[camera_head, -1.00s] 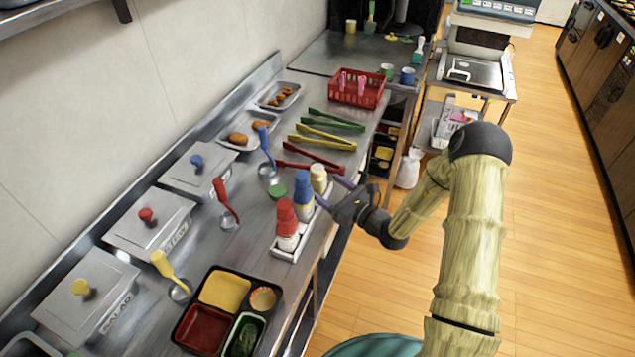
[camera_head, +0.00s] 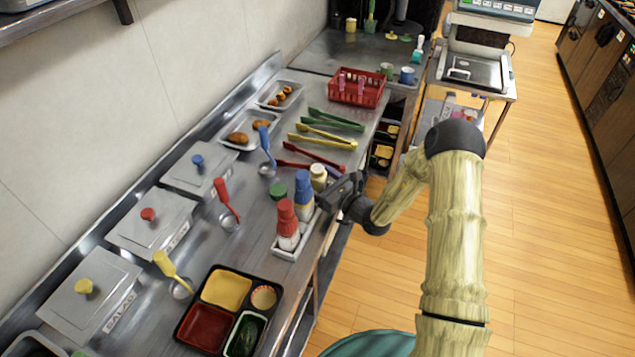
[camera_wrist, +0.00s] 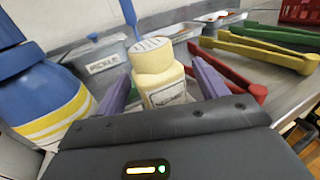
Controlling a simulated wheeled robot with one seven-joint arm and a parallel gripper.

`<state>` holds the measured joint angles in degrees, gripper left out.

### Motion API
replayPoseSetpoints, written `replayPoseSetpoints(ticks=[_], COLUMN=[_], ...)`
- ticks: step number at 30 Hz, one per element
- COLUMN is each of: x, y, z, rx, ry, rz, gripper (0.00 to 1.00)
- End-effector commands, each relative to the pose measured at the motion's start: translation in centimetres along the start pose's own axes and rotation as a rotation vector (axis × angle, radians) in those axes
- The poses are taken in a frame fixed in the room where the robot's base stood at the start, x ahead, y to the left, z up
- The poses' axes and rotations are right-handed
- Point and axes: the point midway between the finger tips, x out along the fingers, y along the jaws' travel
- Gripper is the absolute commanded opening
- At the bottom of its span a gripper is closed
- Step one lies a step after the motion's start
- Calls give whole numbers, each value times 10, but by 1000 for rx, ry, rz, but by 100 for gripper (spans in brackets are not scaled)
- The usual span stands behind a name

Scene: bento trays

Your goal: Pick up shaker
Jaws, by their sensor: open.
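A cream shaker (camera_head: 318,177) with a pale cap stands upright at the far end of a white rack (camera_head: 291,251) on the steel counter. In the wrist view the shaker (camera_wrist: 157,75) stands between my two purple fingers. My gripper (camera_wrist: 163,88) is open, with a finger on each side of the shaker; I cannot tell whether either touches it. In the head view my gripper (camera_head: 329,190) is at the counter's edge beside the shaker, its fingers mostly hidden.
A blue-capped bottle (camera_head: 304,190) and a red-capped bottle (camera_head: 287,225) stand in the same rack, close to my gripper. Red tongs (camera_head: 309,160) lie just beyond the shaker. A bento tray (camera_head: 227,311) lies at the near end. The aisle floor at right is clear.

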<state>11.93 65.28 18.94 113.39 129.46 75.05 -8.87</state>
Motion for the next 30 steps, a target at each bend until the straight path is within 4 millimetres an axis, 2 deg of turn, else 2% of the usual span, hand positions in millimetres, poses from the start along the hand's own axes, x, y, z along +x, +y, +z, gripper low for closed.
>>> replayPoseSetpoints(ticks=[2,9,10,17,22,26,30], x=[0,0,0,0,0,0,0], y=[0,0,0,0,0,-1,-1], z=[0,0,0,1,9,25,53], rx=[0,0,0,0,-1,-3,-4], ry=[0,0,0,-1,-3,-2,-4], rz=[0,0,0,0,0,-1,-1], gripper=[72,25,22,22,22,22,22])
